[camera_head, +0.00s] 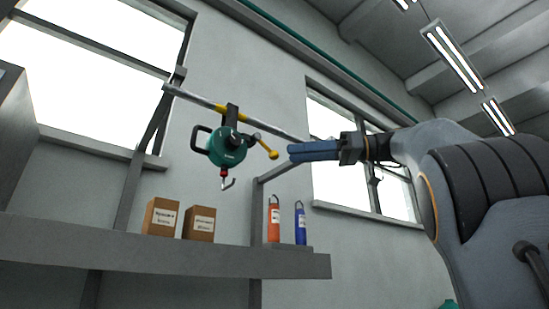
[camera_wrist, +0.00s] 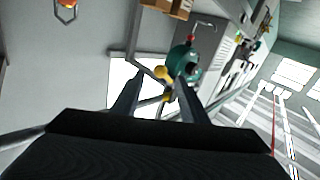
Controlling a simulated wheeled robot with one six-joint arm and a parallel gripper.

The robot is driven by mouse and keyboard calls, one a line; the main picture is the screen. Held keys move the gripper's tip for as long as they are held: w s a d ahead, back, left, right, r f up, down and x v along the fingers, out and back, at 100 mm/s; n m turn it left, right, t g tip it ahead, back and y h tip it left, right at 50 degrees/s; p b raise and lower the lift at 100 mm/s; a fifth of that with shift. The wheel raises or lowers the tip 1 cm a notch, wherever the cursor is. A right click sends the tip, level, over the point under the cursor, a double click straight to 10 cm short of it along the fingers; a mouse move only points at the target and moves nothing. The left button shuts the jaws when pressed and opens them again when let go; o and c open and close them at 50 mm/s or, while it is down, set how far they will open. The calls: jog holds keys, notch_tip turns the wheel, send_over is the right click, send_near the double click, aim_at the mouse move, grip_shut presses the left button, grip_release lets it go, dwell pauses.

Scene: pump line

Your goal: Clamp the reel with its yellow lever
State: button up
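The teal reel (camera_head: 228,147) hangs from a grey overhead rail (camera_head: 190,96) by a dark bracket, with a black handle on its left and a hook (camera_head: 228,183) below on a red fitting. Its yellow lever (camera_head: 268,150) slants down to the right and ends in a yellow knob. My gripper (camera_head: 291,152) is just right of the knob, apparently apart from it. In the wrist view, the reel (camera_wrist: 184,62) and yellow lever (camera_wrist: 163,74) show beyond my gripper (camera_wrist: 158,86), whose two fingers are spread with nothing visibly held. Whether the lever's clamp is engaged I cannot tell.
Below the reel a grey shelf (camera_head: 150,255) carries two cardboard boxes (camera_head: 161,217), an orange bottle (camera_head: 273,222) and a blue bottle (camera_head: 300,225). A grey post and bar stand behind the bottles. The rail has a yellow-marked section near the bracket. Air around the knob looks clear.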

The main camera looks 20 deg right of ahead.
aim_at(274, 155)
jog(key=shift+p+x, duration=0.8)
jog(key=shift+x, duration=2.8)
jog(key=shift+f, duration=0.1)
jog(key=shift+c, duration=0.4)
grip_shut()
